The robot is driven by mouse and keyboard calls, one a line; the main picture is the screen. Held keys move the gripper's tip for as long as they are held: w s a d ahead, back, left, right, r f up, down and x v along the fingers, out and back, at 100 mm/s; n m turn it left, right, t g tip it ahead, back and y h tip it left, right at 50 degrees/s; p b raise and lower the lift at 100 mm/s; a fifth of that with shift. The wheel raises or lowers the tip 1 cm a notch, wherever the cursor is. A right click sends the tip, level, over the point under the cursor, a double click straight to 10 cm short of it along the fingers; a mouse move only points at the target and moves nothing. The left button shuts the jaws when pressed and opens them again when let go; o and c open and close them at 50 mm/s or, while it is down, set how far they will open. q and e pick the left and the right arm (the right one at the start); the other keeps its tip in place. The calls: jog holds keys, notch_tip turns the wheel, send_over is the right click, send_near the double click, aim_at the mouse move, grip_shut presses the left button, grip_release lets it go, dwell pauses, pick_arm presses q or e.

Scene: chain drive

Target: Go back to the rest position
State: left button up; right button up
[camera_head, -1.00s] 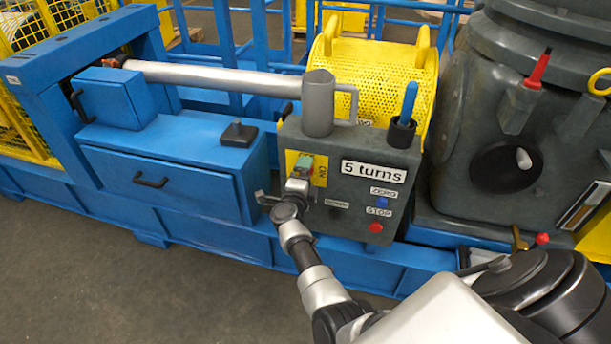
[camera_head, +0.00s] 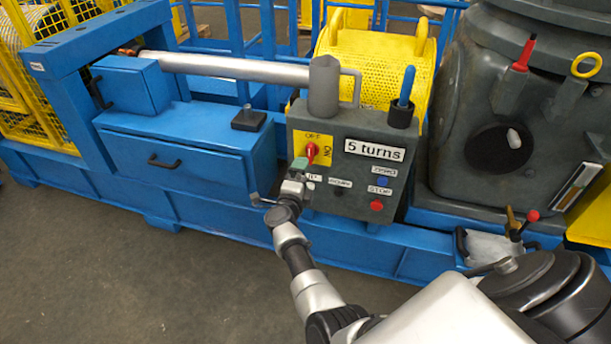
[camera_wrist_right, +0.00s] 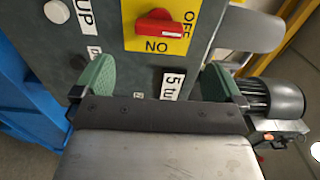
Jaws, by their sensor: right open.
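My right gripper (camera_head: 297,172) is in front of the grey control box (camera_head: 345,205), just below its red rotary switch (camera_head: 311,152). In the right wrist view the gripper (camera_wrist_right: 155,86) is open, with green fingertips apart and nothing between them. The switch (camera_wrist_right: 158,24) sits on a yellow plate marked OFF and ON, beyond the fingertips and clear of them. I cannot tell exactly which mark its knob points to. Part of the label below the switch is hidden by the gripper in the head view. My left gripper is not in view.
A blue drawer cabinet (camera_head: 195,170) is at left, a dark machine housing (camera_head: 500,110) at right. The floor (camera_head: 100,270) in front is clear.

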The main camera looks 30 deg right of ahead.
jog(key=s+a+f+n+y+p, duration=0.1)
jog(key=s+a+f+n+y, duration=0.3)
jog(key=s+f+n, duration=0.4)
jog(key=s+a+f+n+g+y+p, duration=0.1)
jog(key=s+a+f+n+y+p, duration=0.1)
jog(key=s+a+f+n+y, duration=0.5)
jog(key=s+a+f+n+y+p, duration=0.15)
jog(key=s+f+n, duration=0.35)
jog(key=f, duration=0.6)
pick_arm(q)
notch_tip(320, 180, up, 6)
jog(key=p, duration=0.1)
pick_arm(e)
jog(key=s+f+n+g, duration=0.3)
jog(key=s, duration=0.8)
jog(key=s+f+n+g, duration=0.3)
jog(key=s, duration=0.8)
jog(key=s+f+n+g+y, duration=0.1)
jog(key=s+f+n+g, duration=0.2)
jog(key=s, duration=0.8)
jog(key=shift+s+d+f+n+g, duration=0.15)
jog(key=shift+s+f+n+g, duration=0.25)
jog(key=shift+f+n, duration=0.15)
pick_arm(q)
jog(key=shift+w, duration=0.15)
pick_arm(e)
jog(key=shift+w, duration=0.1)
jog(key=shift+c, duration=0.2)
